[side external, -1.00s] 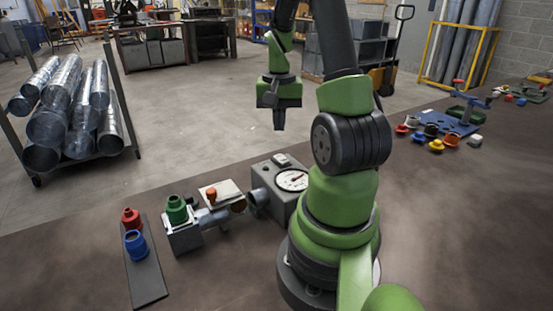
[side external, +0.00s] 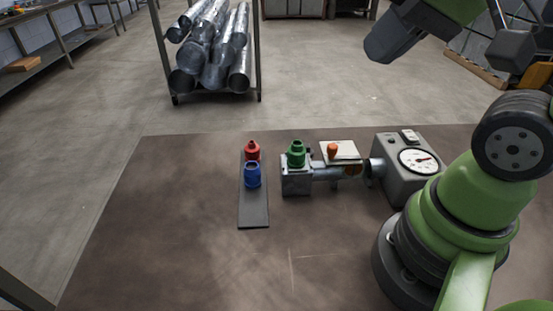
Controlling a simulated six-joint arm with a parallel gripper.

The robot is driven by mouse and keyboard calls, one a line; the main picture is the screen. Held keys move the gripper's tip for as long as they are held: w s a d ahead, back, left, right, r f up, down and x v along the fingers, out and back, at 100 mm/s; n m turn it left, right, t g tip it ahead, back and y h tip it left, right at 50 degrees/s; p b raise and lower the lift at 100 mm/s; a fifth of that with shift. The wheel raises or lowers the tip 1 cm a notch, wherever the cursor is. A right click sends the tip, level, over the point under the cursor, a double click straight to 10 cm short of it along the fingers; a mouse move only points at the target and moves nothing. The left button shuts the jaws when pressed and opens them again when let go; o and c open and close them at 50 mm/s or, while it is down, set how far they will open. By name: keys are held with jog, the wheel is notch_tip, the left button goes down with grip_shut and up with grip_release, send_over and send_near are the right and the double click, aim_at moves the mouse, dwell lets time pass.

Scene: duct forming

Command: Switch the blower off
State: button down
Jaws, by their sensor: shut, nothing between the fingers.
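The blower looks to be the grey box (side external: 392,180) on the bench at the right, left of my arm's base. My gripper (side external: 380,48) is at the upper right, high above and behind the box, partly cut off by the top edge. Its dark fingers are shut and empty, tilted down to the left, well apart from the box.
A pipe (side external: 326,174) runs left from the box, past a pale plate with an orange knob (side external: 332,150), to a block with a green fitting (side external: 296,153). Red (side external: 252,150) and blue (side external: 252,175) fittings stand on a dark strip (side external: 253,215). The front bench is clear.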

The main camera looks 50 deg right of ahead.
jog(key=shift+s+a+r+n+t+y, duration=0.25)
jog(key=shift+s+a+n+y, duration=0.2)
jog(key=shift+s+a, duration=0.35)
jog(key=n+g+h, duration=0.2)
jog(key=n+g, duration=0.5)
jog(key=n, duration=0.6)
send_over(413, 138)
notch_tip(413, 138, down, 8)
jog(key=shift+s+d, duration=0.1)
notch_tip(413, 138, down, 14)
jog(key=shift+f, duration=0.1)
